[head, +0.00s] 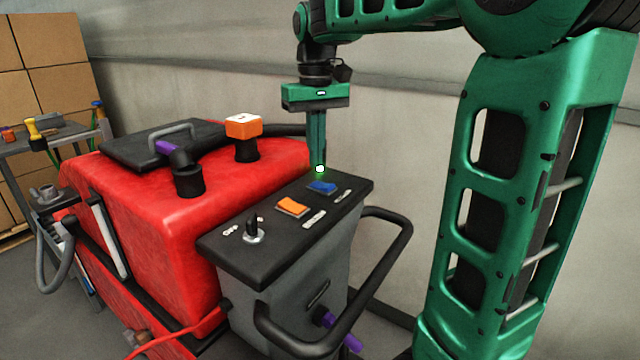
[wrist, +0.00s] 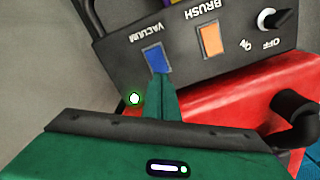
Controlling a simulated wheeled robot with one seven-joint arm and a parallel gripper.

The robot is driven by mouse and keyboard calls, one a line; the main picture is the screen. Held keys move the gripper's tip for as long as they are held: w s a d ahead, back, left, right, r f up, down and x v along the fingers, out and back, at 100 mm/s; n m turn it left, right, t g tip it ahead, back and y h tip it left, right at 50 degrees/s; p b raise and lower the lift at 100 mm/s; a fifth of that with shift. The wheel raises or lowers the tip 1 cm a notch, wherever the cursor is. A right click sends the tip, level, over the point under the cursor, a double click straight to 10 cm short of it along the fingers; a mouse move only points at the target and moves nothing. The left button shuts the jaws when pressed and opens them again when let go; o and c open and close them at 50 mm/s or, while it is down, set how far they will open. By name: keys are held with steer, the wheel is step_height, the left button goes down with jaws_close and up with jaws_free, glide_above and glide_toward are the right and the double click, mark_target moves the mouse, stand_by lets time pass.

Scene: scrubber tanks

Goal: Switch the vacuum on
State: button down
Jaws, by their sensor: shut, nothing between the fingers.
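The blue vacuum rocker switch (head: 322,187) sits on the black top of the control console (head: 228,250), with a VACUUM label beside it. It also shows in the wrist view (wrist: 154,59). My gripper (head: 317,172) is shut and empty, pointing down at the far end of the blue switch. In the wrist view its fingertips (wrist: 161,78) overlap the switch's near edge; I cannot tell if they touch it. Which way the rocker is tilted is not clear. A small light (head: 320,168) glows white-green by the fingertips.
An orange BRUSH rocker (head: 291,206) and an ON/OFF knob (head: 254,234) share the console. A black handlebar (head: 392,258) curves around its right side. The red scrubber tank (head: 185,235) is on the left, with an orange-capped post (head: 244,126) on top. A wall stands behind.

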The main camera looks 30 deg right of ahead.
mark_target(316, 182)
step_height(316, 182, up, 3)
steer(key=shift+r, duration=0.15)
stand_by(0.3)
stand_by(0.5)
